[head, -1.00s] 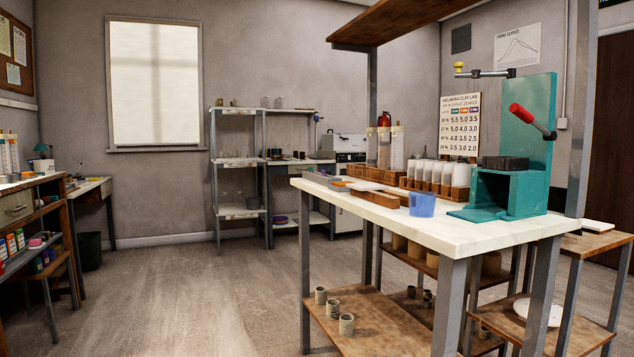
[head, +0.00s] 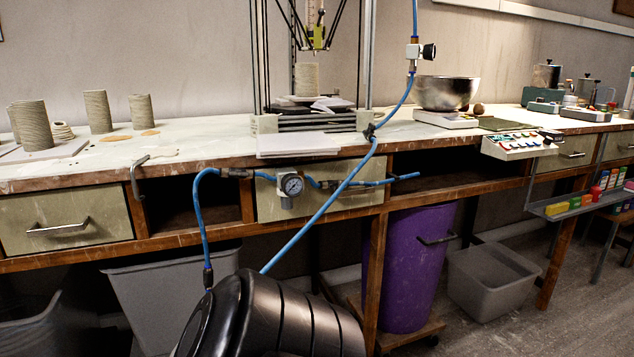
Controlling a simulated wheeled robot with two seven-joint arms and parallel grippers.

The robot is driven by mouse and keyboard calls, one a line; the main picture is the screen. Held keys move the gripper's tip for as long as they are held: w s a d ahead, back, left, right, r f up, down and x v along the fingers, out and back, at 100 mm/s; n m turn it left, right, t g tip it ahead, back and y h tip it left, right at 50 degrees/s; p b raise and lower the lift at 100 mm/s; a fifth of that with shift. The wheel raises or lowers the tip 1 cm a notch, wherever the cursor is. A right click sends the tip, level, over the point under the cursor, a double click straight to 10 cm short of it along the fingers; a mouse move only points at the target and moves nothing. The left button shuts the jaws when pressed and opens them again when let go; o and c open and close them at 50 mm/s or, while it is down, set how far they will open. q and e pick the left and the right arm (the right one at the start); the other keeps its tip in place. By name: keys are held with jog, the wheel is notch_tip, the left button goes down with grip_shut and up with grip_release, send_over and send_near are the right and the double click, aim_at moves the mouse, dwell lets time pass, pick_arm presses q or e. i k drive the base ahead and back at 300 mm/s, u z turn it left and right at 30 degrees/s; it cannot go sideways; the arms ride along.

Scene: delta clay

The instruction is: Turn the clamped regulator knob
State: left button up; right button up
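A small regulator with a round dial gauge (head: 291,186) is fixed at the front of the long bench, before a beige drawer front. A pale part hangs just below the gauge; whether this is its knob is too small to tell. Blue hose (head: 203,220) joins it on the left and more blue hose leaves on the right. A second fitting with a round black knob (head: 429,52) is on the upright hose higher up, right of the printer frame. Neither of my grippers is in view.
A black ribbed cylinder (head: 270,318) stands tilted low in front, below the regulator. A blue hose crosses diagonally beside the gauge. A purple bin (head: 415,265) and grey tub (head: 492,280) are under the bench (head: 215,140). Open floor shows at lower right.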

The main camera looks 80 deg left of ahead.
aim_at(287, 202)
jog(key=u, duration=2.2)
jog(key=k, duration=0.5)
jog(key=z, duration=1.7)
jog(key=i, duration=1)
jog(key=u, duration=1.8)
